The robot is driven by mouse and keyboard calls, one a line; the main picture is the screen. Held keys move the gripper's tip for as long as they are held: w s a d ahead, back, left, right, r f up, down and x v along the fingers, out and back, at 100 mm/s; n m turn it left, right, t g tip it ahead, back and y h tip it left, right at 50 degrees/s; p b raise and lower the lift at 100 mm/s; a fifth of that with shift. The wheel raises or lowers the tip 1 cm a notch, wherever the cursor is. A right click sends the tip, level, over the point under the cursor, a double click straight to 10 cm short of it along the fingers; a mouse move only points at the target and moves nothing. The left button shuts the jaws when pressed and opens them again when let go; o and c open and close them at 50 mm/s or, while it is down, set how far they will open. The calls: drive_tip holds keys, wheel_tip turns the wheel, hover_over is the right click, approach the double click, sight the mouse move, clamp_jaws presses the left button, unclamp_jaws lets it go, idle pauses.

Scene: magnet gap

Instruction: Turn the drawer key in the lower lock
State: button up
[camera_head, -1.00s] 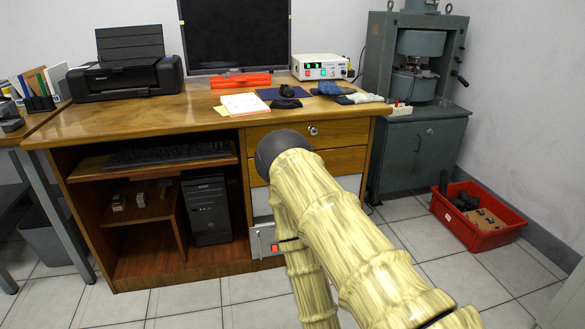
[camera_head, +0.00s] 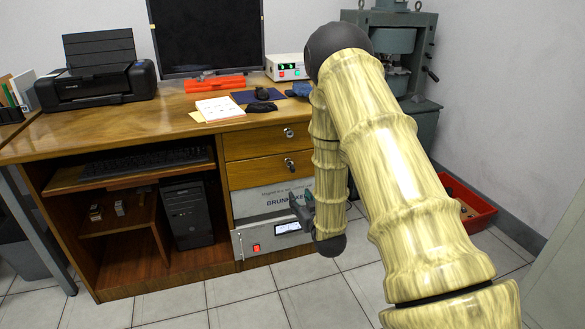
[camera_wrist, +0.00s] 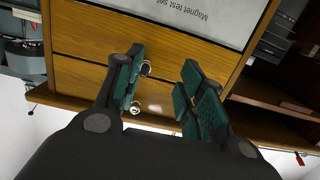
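The desk has two wooden drawers, one above the other. The lower drawer (camera_head: 270,170) carries a lower lock (camera_head: 290,164) with a small metal piece in it that looks like the key. In the wrist view, which is upside down, this lock and key (camera_wrist: 146,68) show just beside the left finger, partly covered by it. The upper drawer's lock (camera_head: 289,132) shows in the wrist view (camera_wrist: 135,108) nearer the picture's bottom. My gripper (camera_wrist: 163,68) is open and empty, its green-padded fingers pointing at the drawer fronts. In the head view my gripper (camera_head: 303,203) is below the lower drawer's level.
A grey panel (camera_head: 272,198) and an instrument with a red switch (camera_head: 256,247) sit under the drawers. Papers (camera_head: 220,108), a mouse and a printer (camera_head: 95,80) are on the desktop. A red crate (camera_head: 475,212) stands on the floor at right.

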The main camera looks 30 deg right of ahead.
sight(294, 171)
drive_tip(key=shift+t+h, duration=0.3)
drive_tip(key=shift+t, duration=0.2)
drive_tip(key=shift+w+d+r+b, duration=0.25)
drive_tip(key=shift+w+d+r, duration=0.45)
drive_tip(key=shift+w, duration=1.15)
drive_tip(key=shift+w+d+r+b, duration=0.25)
drive_tip(key=shift+w+d+r, duration=0.4)
drive_tip(key=shift+w, duration=1.15)
drive_tip(key=shift+w+d+r+b, duration=0.25)
drive_tip(key=shift+w+d+r, duration=0.45)
drive_tip(key=shift+w, duration=1.15)
drive_tip(key=shift+d+f, duration=0.1)
drive_tip(key=shift+f, duration=0.05)
